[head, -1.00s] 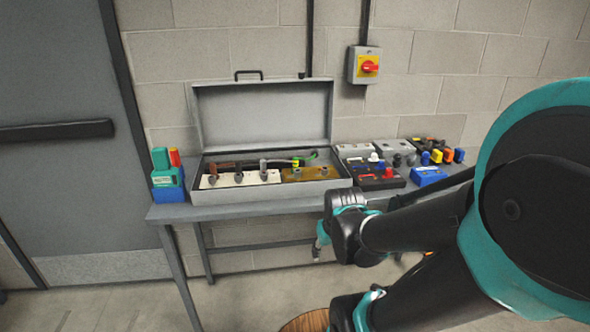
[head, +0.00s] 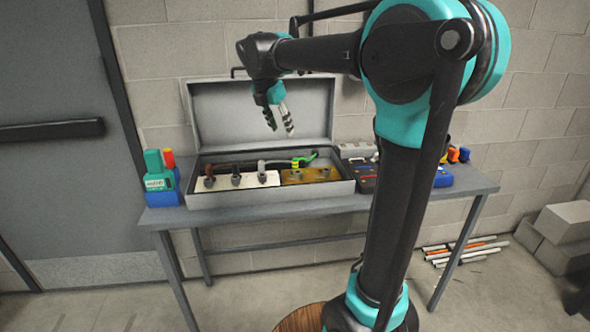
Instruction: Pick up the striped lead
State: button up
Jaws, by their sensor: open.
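The open grey case (head: 190,192) stands on the bench with its lid up. Inside it, a lead with a green and yellow end (head: 302,160) lies at the right, over a tan panel (head: 322,175); it appears to be the striped lead, though its stripes are too small to make out surely. Brown, black and grey leads end at plugs on a cream panel (head: 222,184) to its left. My gripper (head: 281,128) is open and empty, pointing down in front of the raised lid, above the case and apart from the lead.
A blue holder (head: 165,193) with a green device (head: 158,172) and a red-topped item stands at the left bench end. Boxes and coloured parts at the right are partly hidden by my arm. Pipes (head: 465,250) and blocks (head: 560,232) lie on the floor right.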

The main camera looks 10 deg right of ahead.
aim_at(295, 159)
jog(key=x, duration=1.1)
jog(key=shift+w+d+f, duration=0.1)
jog(key=shift+w+f, duration=0.1)
jog(key=shift+f, duration=0.05)
jog(key=shift+d+x, duration=0.2)
jog(key=shift+x, duration=1.2)
jog(key=shift+d+x, duration=0.2)
jog(key=shift+x, duration=1.2)
jog(key=shift+s, duration=0.1)
jog(key=shift+c, duration=0.3)
jog(key=shift+r, duration=0.1)
grip_shut()
